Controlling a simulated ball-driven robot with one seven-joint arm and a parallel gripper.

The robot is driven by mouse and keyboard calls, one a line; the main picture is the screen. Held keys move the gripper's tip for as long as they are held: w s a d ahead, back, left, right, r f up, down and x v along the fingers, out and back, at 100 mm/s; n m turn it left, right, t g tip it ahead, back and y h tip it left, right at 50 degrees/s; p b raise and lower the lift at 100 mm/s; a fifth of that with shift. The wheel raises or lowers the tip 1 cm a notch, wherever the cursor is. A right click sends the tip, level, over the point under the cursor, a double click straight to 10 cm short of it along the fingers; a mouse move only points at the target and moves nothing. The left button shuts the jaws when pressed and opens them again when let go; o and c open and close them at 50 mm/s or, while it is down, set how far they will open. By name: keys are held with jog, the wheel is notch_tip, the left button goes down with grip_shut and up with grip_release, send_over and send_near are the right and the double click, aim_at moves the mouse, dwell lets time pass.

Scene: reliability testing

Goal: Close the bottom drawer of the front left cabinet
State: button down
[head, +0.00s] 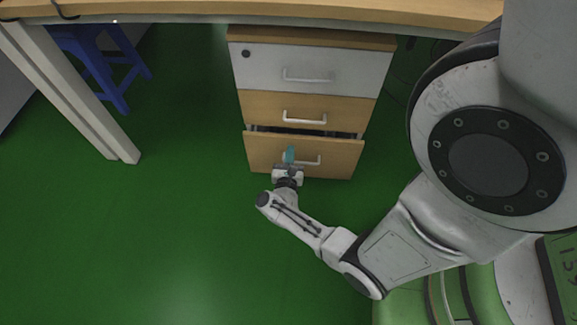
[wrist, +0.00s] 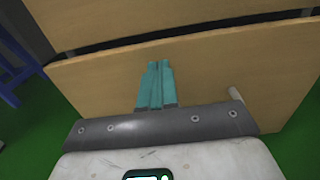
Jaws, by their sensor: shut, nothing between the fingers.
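The cabinet (head: 310,70) stands under the desk, with a white top drawer and two wood-coloured drawers below. Its bottom drawer (head: 340,161) sticks out a little, with a dark gap above its front. The drawer front also fills much of the wrist view (wrist: 215,75). My gripper (head: 290,153) is shut and empty, its teal fingers at the drawer front just left of the handle (head: 312,161). In the wrist view my gripper's fingers (wrist: 155,72) point at the drawer front; I cannot tell whether they touch it. The drawer's white handle shows partly at the right (wrist: 236,94).
The desk top (head: 270,10) overhangs the cabinet. A white desk leg (head: 80,100) stands to the left, with a blue stool (head: 105,65) behind it. The green floor (head: 150,230) is clear in front and to the left.

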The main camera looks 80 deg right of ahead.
aim_at(291, 142)
jog(key=shift+w+d, duration=0.1)
jog(key=shift+d, duration=0.65)
jog(key=d+b, duration=0.1)
jog(key=d, duration=0.1)
jog(key=d+b, duration=0.1)
jog(key=d, duration=0.1)
jog(key=shift+w+d+f, duration=0.15)
jog(key=shift+w, duration=0.05)
jog(key=shift+w+d+r, duration=0.1)
jog(key=shift+d+r, duration=0.1)
jog(key=shift+d, duration=0.1)
